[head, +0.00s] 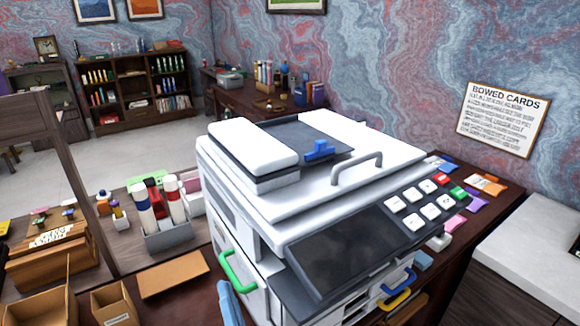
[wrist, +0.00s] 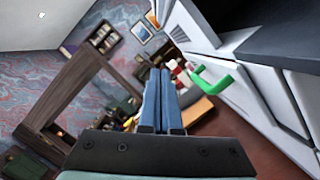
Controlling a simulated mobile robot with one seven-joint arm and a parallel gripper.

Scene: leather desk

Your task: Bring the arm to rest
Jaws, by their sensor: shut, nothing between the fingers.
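My gripper (wrist: 160,74) shows in the wrist view as two long blue fingers, pressed together with nothing between them. In the head view its blue fingers (head: 224,288) show at the bottom edge, just left of the printer's front and below the green handle. The rest of my arm is out of the head view. The large white printer (head: 375,176) stands on the dark desk, with its green handle (head: 237,272) close to my gripper. The green handle also shows in the wrist view (wrist: 213,80), to the right of the fingers.
Open cardboard boxes (head: 118,303) and a flat brown piece (head: 172,275) lie left of my gripper. A grey holder with rolled tubes (head: 168,238) stands behind them. A dark wooden post (head: 85,190) rises at left. Coloured cards (head: 476,203) lie right of the printer.

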